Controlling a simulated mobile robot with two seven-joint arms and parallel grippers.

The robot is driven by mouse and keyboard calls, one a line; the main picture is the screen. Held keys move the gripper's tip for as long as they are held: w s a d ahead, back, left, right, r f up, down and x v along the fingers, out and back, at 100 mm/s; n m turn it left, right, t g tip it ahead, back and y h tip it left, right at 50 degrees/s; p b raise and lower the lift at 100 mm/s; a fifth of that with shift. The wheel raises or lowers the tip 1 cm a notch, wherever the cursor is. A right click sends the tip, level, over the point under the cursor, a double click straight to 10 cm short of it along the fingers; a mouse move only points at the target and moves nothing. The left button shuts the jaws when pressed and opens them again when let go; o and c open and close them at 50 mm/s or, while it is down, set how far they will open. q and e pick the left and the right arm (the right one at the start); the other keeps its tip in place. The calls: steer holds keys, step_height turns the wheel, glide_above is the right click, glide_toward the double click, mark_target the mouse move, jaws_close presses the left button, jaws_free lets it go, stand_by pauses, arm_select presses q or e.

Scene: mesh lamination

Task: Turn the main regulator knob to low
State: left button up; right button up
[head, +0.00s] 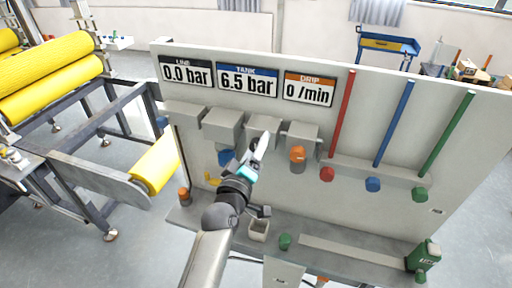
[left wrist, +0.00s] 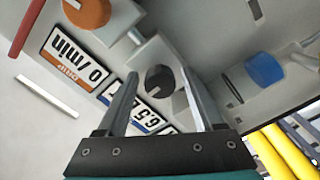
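A black round knob (left wrist: 160,78) with a light mark sits on a grey block in the left wrist view. I see no label that names it as the main regulator. My left gripper (left wrist: 158,88) is open, with its two fingers apart and the knob showing between them; I cannot tell whether they touch it. In the head view my left gripper (head: 264,143) is in front of the panel (head: 360,125) and hides this knob. A blue knob (head: 226,157) is to its left and an orange knob (head: 298,154) to its right. My right gripper is not in view.
Displays read line 0.0 bar (head: 186,74), tank 6.5 bar (head: 247,81) and drip 0/min (head: 308,89). Red (head: 342,115), blue (head: 394,123) and green (head: 446,135) tubes stand at the right. A ledge (head: 350,248) with small items runs below. Yellow rollers (head: 55,85) are at the left.

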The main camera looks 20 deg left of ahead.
arm_select(q)
steer(key=shift+s, duration=0.15)
steer(key=s+b, duration=0.2)
steer(key=s, duration=1.3)
steer(key=shift+a, duration=0.25)
steer(key=s+d+f+m+g+b, duration=0.1)
steer(key=s+f+m+g+b, duration=0.2)
steer(key=f, duration=1.2)
steer(key=s+d+f+m+g+h+b, duration=0.1)
steer(key=s+d+f+m+g+b, duration=0.3)
steer(key=f, duration=1.1)
steer(key=s+a+f+g+b, duration=0.15)
steer(key=f+b, duration=0.35)
steer(key=f, duration=1.1)
steer(key=s+a+f+m+g+b, duration=0.3)
steer(key=s+f+g+b, duration=0.1)
steer(key=s+f, duration=0.8)
steer(key=s+a+f+m+g+y+b, duration=0.1)
steer(key=s+a+f+m+g+b, duration=0.2)
steer(key=s+f+b, duration=0.3)
steer(key=s+a+f+g, duration=0.1)
steer(key=s+f, duration=0.4)
steer(key=f, duration=0.3)
steer(key=shift+s+a+y, duration=0.25)
steer(key=shift+s+y, duration=0.05)
steer(key=shift+s, duration=0.1)
